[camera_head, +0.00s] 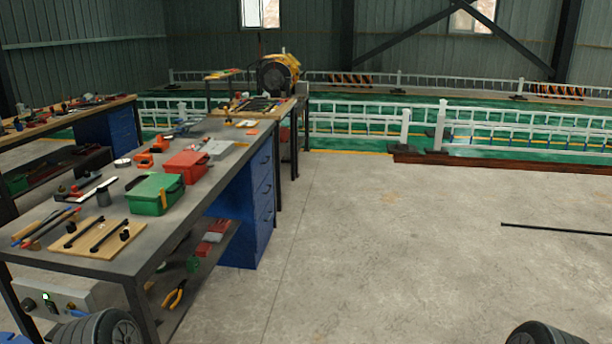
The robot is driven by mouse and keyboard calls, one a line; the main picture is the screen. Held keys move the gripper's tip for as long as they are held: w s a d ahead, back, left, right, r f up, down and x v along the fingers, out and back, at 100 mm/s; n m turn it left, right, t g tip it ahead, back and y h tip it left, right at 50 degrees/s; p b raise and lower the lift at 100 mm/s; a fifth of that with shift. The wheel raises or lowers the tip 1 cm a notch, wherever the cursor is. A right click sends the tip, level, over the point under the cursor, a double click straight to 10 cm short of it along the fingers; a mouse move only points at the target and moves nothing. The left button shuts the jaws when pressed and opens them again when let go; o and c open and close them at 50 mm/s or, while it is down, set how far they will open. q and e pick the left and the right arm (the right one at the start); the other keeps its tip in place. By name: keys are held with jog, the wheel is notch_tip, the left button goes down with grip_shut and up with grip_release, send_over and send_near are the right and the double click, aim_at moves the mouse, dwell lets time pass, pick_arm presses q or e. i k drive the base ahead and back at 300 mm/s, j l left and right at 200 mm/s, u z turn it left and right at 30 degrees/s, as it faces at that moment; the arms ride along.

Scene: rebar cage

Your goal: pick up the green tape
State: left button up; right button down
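No green tape can be made out with certainty. A small green item (193,264) lies on the lower shelf of the near workbench, beside red items; it is too small to tell whether it is a tape roll. A green toolbox (155,194) with a yellow latch stands on top of the near workbench (205,205). A small white ring-shaped item (122,163) lies farther back on that bench. Neither of my grippers is in view.
The bench top also holds a red toolbox (186,167), a wooden board (97,237) with black rods, and several hand tools. Pliers (174,293) lie low under the bench. Open concrete floor (400,260) spreads to the right. White railings (350,120) stand behind.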

aim_at(193, 263)
jog(key=i+l, duration=0.1)
jog(key=i, duration=0.55)
jog(key=i+u, duration=0.15)
jog(key=i, duration=0.5)
jog(key=i+l, duration=0.2)
jog(key=i, duration=0.4)
jog(key=i+l+u, duration=0.15)
jog(key=i+u, duration=0.35)
jog(key=i+l+u, duration=0.3)
jog(key=u, duration=0.2)
jog(key=i+l+u, duration=0.35)
jog(key=l+u, duration=0.15)
jog(key=i+l+u, duration=0.25)
jog(key=l+u, duration=0.25)
jog(key=i+l+u, duration=0.2)
jog(key=l, duration=0.35)
jog(key=k, duration=0.1)
